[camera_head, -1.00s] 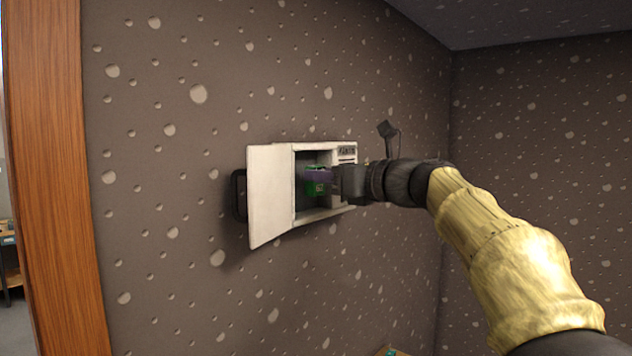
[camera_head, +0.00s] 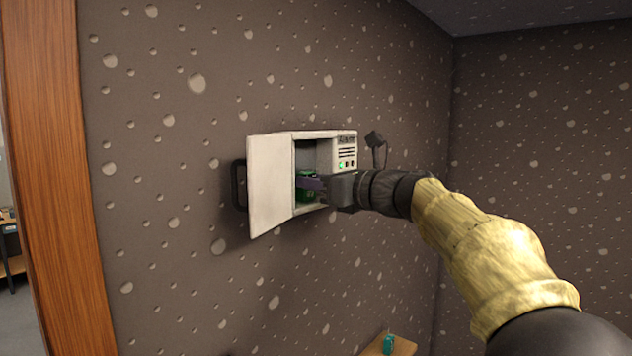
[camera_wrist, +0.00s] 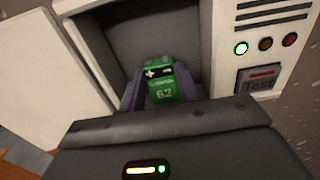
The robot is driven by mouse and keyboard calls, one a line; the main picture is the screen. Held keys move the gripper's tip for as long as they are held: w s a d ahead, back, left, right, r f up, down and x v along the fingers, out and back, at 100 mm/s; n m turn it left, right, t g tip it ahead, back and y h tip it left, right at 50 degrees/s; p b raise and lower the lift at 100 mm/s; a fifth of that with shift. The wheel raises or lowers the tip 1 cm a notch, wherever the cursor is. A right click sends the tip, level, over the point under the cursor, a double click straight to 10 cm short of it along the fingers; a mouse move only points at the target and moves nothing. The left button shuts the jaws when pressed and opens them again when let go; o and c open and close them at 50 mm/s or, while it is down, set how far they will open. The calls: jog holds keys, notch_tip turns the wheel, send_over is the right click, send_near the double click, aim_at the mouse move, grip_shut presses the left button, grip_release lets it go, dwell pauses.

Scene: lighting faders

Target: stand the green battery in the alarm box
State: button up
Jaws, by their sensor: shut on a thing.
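The white alarm box (camera_head: 345,139) is on the dark spotted wall, its door (camera_head: 270,186) swung open to the left. My gripper (camera_head: 312,184) reaches into the open compartment from the right. It is shut on the green battery (camera_head: 305,190), which is inside the box and partly hidden by the fingers. In the wrist view the green battery (camera_wrist: 161,82), marked 62, sits between the purple fingers (camera_wrist: 158,92), upright or nearly so. Its lower end is hidden, so I cannot tell whether it touches the compartment floor.
The box's right panel has slots, a lit green light (camera_wrist: 241,48) and a Test button (camera_wrist: 260,82). A teal object (camera_head: 388,344) stands on a wooden surface (camera_head: 402,348) low down. A wooden post (camera_head: 55,180) is at the left.

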jog(key=shift+f, duration=0.2)
jog(key=o, duration=1)
jog(key=shift+r, duration=0.1)
jog(key=shift+r, duration=0.15)
jog(key=b+v, duration=0.4)
jog(key=v, duration=0.8)
